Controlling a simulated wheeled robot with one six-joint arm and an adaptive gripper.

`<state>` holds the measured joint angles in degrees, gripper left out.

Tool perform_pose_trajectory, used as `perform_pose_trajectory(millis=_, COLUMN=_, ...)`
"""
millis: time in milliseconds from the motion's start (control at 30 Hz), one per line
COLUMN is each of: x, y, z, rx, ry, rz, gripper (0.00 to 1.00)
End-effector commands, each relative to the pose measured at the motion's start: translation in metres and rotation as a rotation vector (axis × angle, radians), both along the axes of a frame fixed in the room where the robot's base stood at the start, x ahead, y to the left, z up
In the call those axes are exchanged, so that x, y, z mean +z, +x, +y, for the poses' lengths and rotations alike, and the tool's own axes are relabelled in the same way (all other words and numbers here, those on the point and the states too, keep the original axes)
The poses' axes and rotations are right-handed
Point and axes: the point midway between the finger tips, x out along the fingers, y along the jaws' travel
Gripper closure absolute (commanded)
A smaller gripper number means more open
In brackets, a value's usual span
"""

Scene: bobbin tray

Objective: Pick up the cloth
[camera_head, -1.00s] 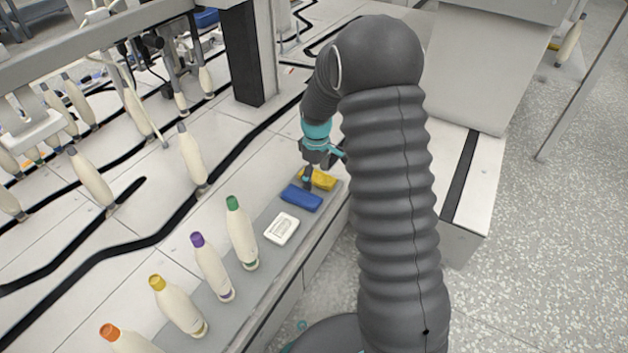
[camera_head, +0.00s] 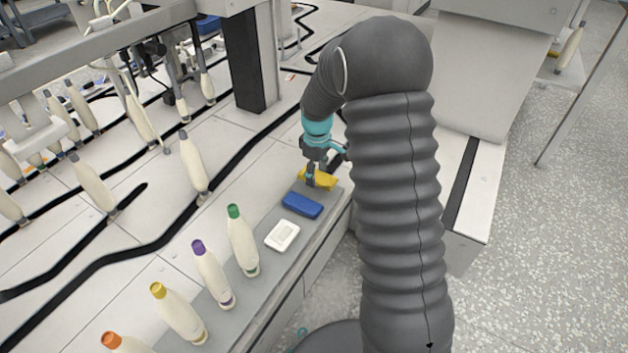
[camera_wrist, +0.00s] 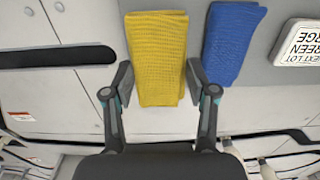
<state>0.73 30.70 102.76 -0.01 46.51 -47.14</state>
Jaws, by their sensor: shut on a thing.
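A folded yellow cloth (camera_head: 322,181) is at the far end of the grey strip on the bench. My gripper (camera_head: 318,176) is shut on it, with one finger on each side. In the wrist view the yellow cloth (camera_wrist: 157,50) lies between the two fingertips (camera_wrist: 159,72) and looks larger than the blue cloth. It seems slightly raised, but its underside is hidden. A folded blue cloth (camera_head: 302,205) lies beside it on the strip and also shows in the wrist view (camera_wrist: 232,42).
A white label block (camera_head: 282,236) lies near the blue cloth. Several bottles with coloured caps, such as a green one (camera_head: 242,240), stand along the strip (camera_head: 262,270). A dark post (camera_head: 250,60) and hanging bobbins are at the back left.

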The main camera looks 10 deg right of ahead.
Motion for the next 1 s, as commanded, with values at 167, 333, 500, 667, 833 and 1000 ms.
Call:
perform_pose_trajectory(millis=167, x=0.024, y=-0.015, z=-0.023, rx=-0.004, ry=0.000, rz=-0.001, gripper=0.69)
perform_pose_trajectory(millis=333, x=0.043, y=-0.032, z=-0.052, rx=-0.006, ry=-0.001, rz=-0.002, gripper=0.69)
perform_pose_trajectory(millis=500, x=0.059, y=-0.047, z=-0.074, rx=-0.004, ry=0.000, rz=-0.001, gripper=0.69)
perform_pose_trajectory(millis=667, x=0.069, y=-0.057, z=-0.089, rx=-0.004, ry=0.000, rz=0.000, gripper=0.69)
perform_pose_trajectory(millis=833, x=0.074, y=-0.062, z=-0.097, rx=-0.002, ry=0.000, rz=0.000, gripper=0.69)
perform_pose_trajectory(millis=1000, x=0.076, y=-0.064, z=-0.099, rx=-0.002, ry=0.000, rz=0.001, gripper=0.69)
